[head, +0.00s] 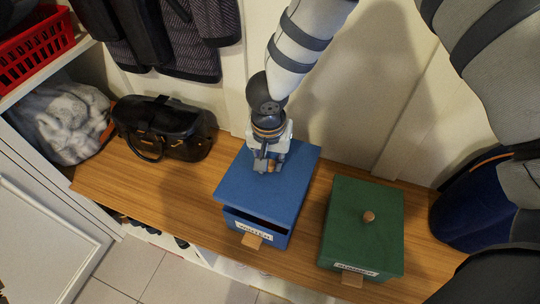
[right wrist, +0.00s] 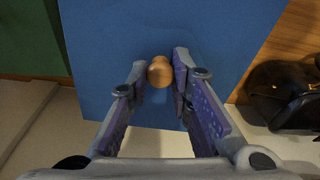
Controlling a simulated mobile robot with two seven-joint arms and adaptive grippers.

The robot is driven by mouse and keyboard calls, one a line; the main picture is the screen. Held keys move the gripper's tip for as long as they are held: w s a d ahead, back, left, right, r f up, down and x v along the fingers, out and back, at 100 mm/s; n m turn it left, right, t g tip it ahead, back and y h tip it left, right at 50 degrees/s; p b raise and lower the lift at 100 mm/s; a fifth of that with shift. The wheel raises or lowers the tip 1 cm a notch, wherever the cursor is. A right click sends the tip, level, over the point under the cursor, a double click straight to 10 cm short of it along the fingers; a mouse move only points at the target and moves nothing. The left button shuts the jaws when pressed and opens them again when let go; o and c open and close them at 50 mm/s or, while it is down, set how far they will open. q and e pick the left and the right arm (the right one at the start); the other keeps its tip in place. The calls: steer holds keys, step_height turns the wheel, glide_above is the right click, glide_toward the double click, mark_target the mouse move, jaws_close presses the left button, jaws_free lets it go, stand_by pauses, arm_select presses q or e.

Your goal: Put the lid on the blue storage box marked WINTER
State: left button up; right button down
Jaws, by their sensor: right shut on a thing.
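The blue lid (head: 262,195) is over the blue WINTER box (head: 278,240) on the wooden bench. A dark gap shows between the lid's front edge and the box front, so the lid is not flush there. I cannot tell if its back touches the box. My right gripper (head: 267,165) is above the lid, shut on its round wooden knob. In the right wrist view, the knob (right wrist: 159,71) is between the fingertips and the lid (right wrist: 170,30) fills the middle. The WINTER label and a wooden tab are on the box front. My left gripper is not in view.
A green box (head: 365,225) with its lid on stands to the right on the bench (head: 180,190). A black bag (head: 160,130) and a grey furry item (head: 60,120) are left. A navy item (head: 470,205) is far right. Coats and a red basket (head: 35,50) are behind.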

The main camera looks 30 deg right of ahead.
mark_target(270, 171)
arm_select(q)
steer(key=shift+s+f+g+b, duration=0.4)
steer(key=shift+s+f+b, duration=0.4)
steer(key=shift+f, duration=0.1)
arm_select(e)
steer(key=shift+f, duration=2.8)
steer(key=shift+f, duration=0.2)
steer(key=shift+f, duration=0.25)
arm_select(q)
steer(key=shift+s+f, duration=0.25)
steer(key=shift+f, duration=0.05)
arm_select(e)
steer(key=shift+f, duration=0.75)
steer(key=c, duration=1.4)
jaws_free()
steer(key=shift+o, duration=0.6)
